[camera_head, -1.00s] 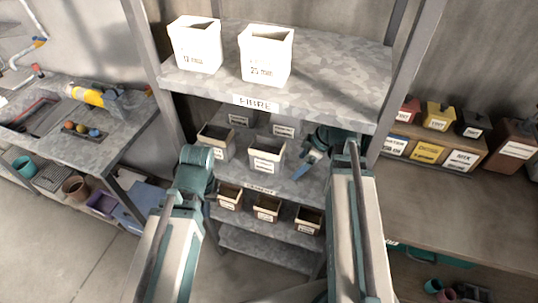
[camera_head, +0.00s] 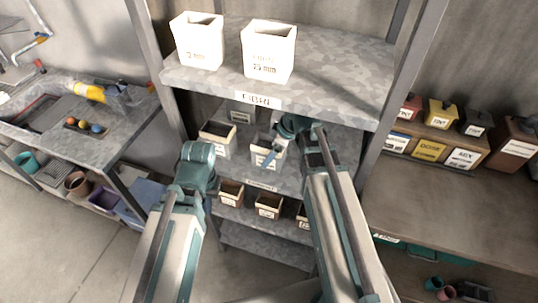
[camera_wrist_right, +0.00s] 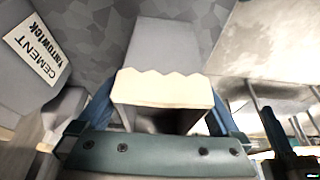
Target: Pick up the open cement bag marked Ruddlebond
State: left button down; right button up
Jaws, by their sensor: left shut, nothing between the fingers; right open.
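My right gripper (camera_head: 268,158) is at the front-middle bag (camera_head: 257,155) on the shelf under the fibre bags. In the right wrist view its blue fingers (camera_wrist_right: 160,125) are open, one on each side of a grey bag with a jagged cream rim (camera_wrist_right: 165,88). That bag's label is hidden in the wrist view and too small to read in the head view, so I cannot tell if it says Ruddlebond. Another bag (camera_wrist_right: 35,60), marked CEMENT with a different name, stands to the left. My left gripper (camera_head: 197,160) is shut and empty, left of the shelves.
Two white fibre bags (camera_head: 268,50) stand on the top shelf (camera_head: 340,65). Open bags (camera_head: 218,138) and (camera_head: 241,115) stand near the front-middle one. Small bins (camera_head: 268,206) are on the shelf below. A steel upright (camera_head: 405,85) is right of my right arm.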

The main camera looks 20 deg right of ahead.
jog(key=shift+w+a+f+b, duration=0.55)
jog(key=shift+a+f+b, duration=0.05)
jog(key=shift+a, duration=0.2)
grip_shut()
